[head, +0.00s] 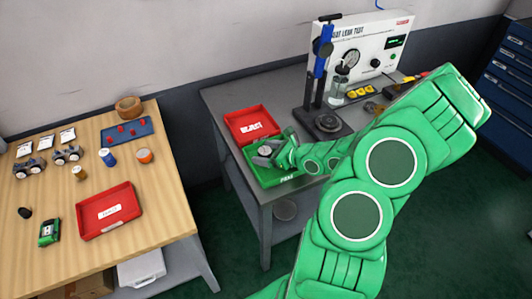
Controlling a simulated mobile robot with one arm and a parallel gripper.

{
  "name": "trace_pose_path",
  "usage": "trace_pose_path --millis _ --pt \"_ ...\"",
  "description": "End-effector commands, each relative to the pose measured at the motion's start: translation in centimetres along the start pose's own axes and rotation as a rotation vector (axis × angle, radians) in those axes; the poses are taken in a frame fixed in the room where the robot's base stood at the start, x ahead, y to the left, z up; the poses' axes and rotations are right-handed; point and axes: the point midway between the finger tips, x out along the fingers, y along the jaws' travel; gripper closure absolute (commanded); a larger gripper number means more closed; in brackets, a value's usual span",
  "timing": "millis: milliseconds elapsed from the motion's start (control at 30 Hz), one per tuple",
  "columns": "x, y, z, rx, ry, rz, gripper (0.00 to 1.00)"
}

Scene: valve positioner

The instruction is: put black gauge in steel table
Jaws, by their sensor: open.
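The steel table (215,103) is the grey bench on the right. A small dark object (25,212) lies at the left of the wooden table; it may be the black gauge, but it is too small to tell. A white-faced round gauge (348,62) is on the leak test unit. My green arm reaches over the steel table from the lower right. My gripper (264,149) is open at the green tray (287,180), far from the small dark object. Grey shapes show at the fingers; I cannot tell whether a part lies there.
A red REJECT tray (262,109) stands behind the green tray. The leak test unit (385,50) and a blue-handled press (322,50) stand at the back. The wooden table (60,262) holds a red tray (112,227), a green device (49,231) and several small parts.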

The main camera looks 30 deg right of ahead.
Motion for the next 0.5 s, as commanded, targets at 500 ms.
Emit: trace_pose_path --millis 500 --pt "-4.9 -0.1 0.1 0.0 0.0 -0.002 0.18"
